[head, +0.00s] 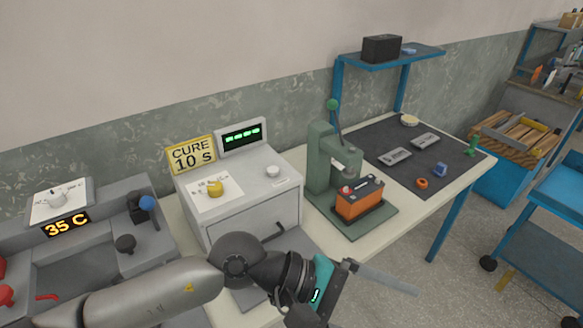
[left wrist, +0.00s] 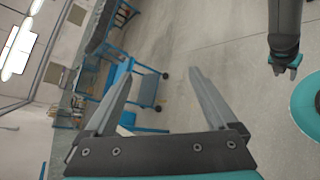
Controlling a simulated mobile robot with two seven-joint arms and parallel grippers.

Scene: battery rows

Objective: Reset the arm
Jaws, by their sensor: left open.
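My left arm comes in from the lower left of the head view and reaches over the front of the bench. Its gripper (head: 400,284) is in front of the orange battery, low in the picture, apart from it. In the left wrist view the left gripper (left wrist: 162,74) shows two grey fingers spread wide with nothing between them. Another dark arm end, apparently my right gripper (left wrist: 286,68), hangs at the upper right of that view, too small to read its fingers.
An orange battery (head: 360,203) stands on the green press (head: 321,160). A white cure box (head: 250,210) is left of it. A dark mat (head: 395,175) holds small parts. Blue carts (head: 560,190) stand at right, with open floor (head: 430,290) before them.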

